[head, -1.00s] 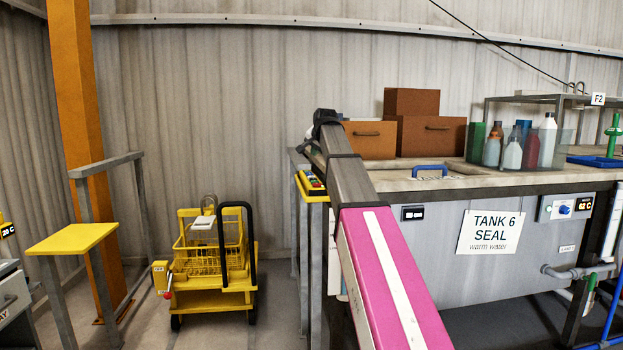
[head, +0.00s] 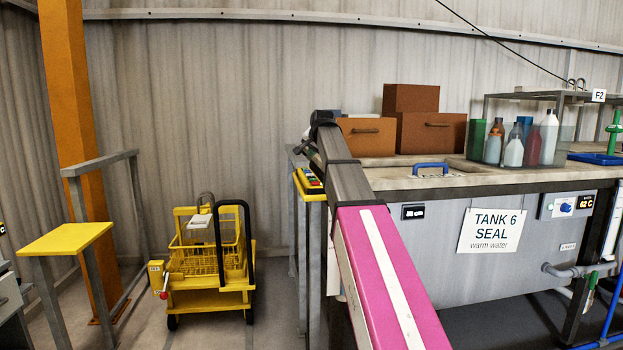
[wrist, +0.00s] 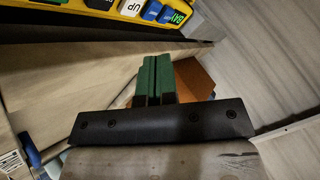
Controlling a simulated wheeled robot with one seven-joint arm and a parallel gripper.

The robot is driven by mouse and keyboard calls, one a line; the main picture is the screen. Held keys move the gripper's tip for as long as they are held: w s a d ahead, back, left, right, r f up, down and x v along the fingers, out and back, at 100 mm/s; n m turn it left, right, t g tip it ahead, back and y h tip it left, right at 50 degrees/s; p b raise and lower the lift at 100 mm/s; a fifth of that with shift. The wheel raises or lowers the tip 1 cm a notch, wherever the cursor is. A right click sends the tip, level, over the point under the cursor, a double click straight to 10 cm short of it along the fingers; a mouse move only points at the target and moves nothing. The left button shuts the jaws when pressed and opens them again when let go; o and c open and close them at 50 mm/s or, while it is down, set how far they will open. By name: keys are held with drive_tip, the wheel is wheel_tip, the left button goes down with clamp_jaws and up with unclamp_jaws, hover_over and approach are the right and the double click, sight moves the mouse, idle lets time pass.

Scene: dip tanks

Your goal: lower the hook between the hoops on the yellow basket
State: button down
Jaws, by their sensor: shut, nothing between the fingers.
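The yellow basket (head: 192,260) sits on a yellow wheeled cart (head: 205,300) at the left of the head view. No hook can be told apart in either view. My gripper shows in the wrist view (wrist: 155,82) with its green fingers shut together and empty. In the head view it is largely hidden at the far end of my arm. A yellow button panel (head: 310,184) stands beside my arm; its buttons, one marked UP, also show in the wrist view (wrist: 131,8).
Tank 6 (head: 440,255) stands at the right, with brown boxes (head: 432,135) and a clear bin of bottles (head: 515,145) on its top. A yellow-topped stand (head: 66,238), a grey rail and an orange post (head: 75,130) are at the left. Bare floor lies around the cart.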

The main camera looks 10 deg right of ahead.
sight(313, 177)
drive_tip(key=shift+f, duration=2.95)
drive_tip(key=shift+f, duration=0.15)
drive_tip(key=shift+f, duration=0.25)
